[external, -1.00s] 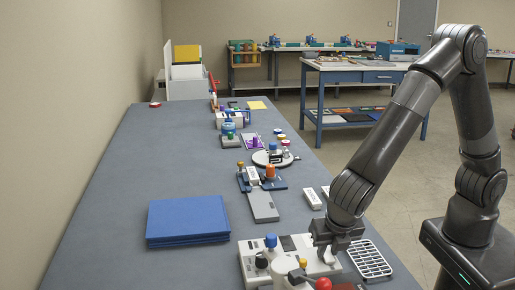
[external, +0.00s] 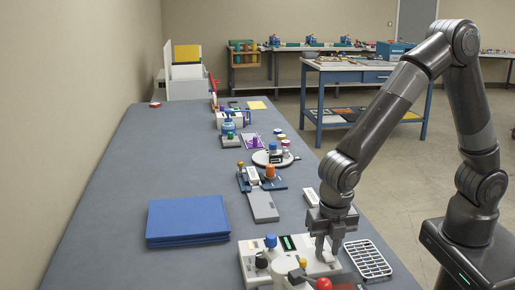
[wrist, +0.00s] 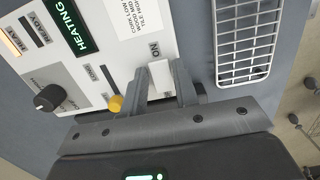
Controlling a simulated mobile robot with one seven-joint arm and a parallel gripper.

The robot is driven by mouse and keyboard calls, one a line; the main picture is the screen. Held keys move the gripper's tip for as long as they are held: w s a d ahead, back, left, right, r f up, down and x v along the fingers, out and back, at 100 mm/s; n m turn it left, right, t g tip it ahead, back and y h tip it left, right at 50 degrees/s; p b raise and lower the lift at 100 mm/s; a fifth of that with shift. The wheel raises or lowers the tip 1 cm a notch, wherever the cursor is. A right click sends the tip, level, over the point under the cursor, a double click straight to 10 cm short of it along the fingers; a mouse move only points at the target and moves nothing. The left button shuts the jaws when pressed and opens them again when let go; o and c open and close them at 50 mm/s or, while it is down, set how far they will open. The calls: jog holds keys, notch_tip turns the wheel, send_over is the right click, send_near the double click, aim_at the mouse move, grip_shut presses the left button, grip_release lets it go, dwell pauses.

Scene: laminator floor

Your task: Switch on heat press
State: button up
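The heat press (external: 262,262) is a white unit at the near end of the bench. Its control panel (wrist: 125,62) fills the upper left of the wrist view. The display (wrist: 68,25) glows green and reads HEATING. An amber lamp (wrist: 11,40) is lit near the READY label. The white switch (wrist: 161,74), marked ON, lies between the fingertips. My gripper (external: 328,250) points down over the panel's right end; in the wrist view its fingers (wrist: 162,88) stand apart on either side of the switch. Whether they touch it is unclear. Nothing is held.
A black knob (wrist: 47,97) and a yellow knob (wrist: 115,103) are left of my fingers. A white wire rack (external: 368,258) lies just right of the press. A blue folder or stack (external: 187,220) lies behind it to the left.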

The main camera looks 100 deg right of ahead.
aim_at(328, 256)
jog(key=o, duration=0.3)
jog(key=r, duration=0.7)
jog(key=a+r, duration=0.1)
jog(key=r, duration=0.2)
jog(key=shift+r, duration=0.4)
jog(key=s+d+r+m+t, duration=0.2)
jog(key=s+r+m, duration=0.1)
jog(key=s+m, duration=0.3)
jog(key=s+d+r+m+t, duration=0.1)
jog(key=s+d+r+m, duration=0.1)
jog(key=s+m, duration=0.4)
jog(key=s+d+r+m+t+y, duration=0.1)
jog(key=s+r+m, duration=0.4)
jog(key=s, duration=0.7)
jog(key=shift+s+d+m+t, duration=0.25)
jog(key=shift+d+m+t, duration=0.25)
jog(key=shift+d+t, duration=0.35)
